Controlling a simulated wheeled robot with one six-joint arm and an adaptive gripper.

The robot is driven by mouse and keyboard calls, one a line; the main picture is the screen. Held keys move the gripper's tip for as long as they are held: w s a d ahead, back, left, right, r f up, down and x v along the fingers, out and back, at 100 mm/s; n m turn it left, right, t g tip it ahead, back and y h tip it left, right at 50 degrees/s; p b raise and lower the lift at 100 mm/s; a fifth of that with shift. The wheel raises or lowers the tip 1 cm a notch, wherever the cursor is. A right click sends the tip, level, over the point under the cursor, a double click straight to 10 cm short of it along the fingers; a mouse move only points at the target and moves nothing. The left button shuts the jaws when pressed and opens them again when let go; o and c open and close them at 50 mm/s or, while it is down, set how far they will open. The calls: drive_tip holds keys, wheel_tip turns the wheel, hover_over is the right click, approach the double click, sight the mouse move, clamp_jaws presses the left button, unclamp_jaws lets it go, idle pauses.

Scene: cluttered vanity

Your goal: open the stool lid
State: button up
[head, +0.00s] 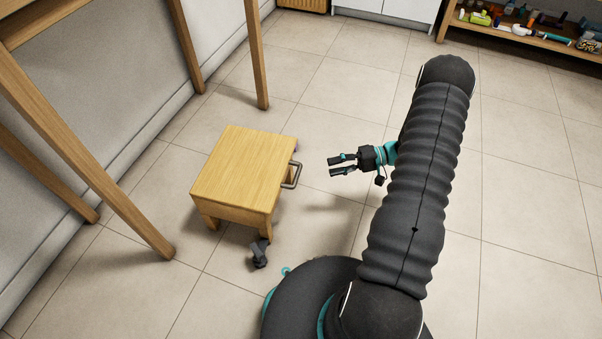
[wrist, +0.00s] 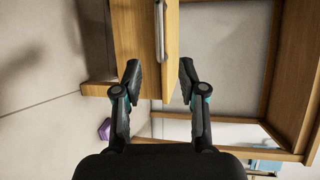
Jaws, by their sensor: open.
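The stool (head: 240,168) is a low, light wooden box on short legs, with its flat lid (head: 245,160) lying closed on top. A grey metal bar handle (head: 291,176) sticks out from its right side. My gripper (head: 331,167) is open and empty to the right of the handle, with a small gap between fingertips and handle. In the wrist view, the handle (wrist: 159,35) shows ahead, lined up between the two spread fingers (wrist: 160,78). The wooden stool side (wrist: 130,40) fills the area to its left.
Wooden table legs (head: 257,55) stand behind and left of the stool. A small dark grey object (head: 259,253) lies on the floor near its front corner. A purple object (wrist: 104,128) shows beside the stool. A cluttered wooden shelf (head: 530,30) is at back right. Tiled floor to the right is clear.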

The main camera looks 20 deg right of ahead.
sight(298, 173)
drive_tip(key=x, duration=1.2)
drive_tip(key=shift+a, duration=0.1)
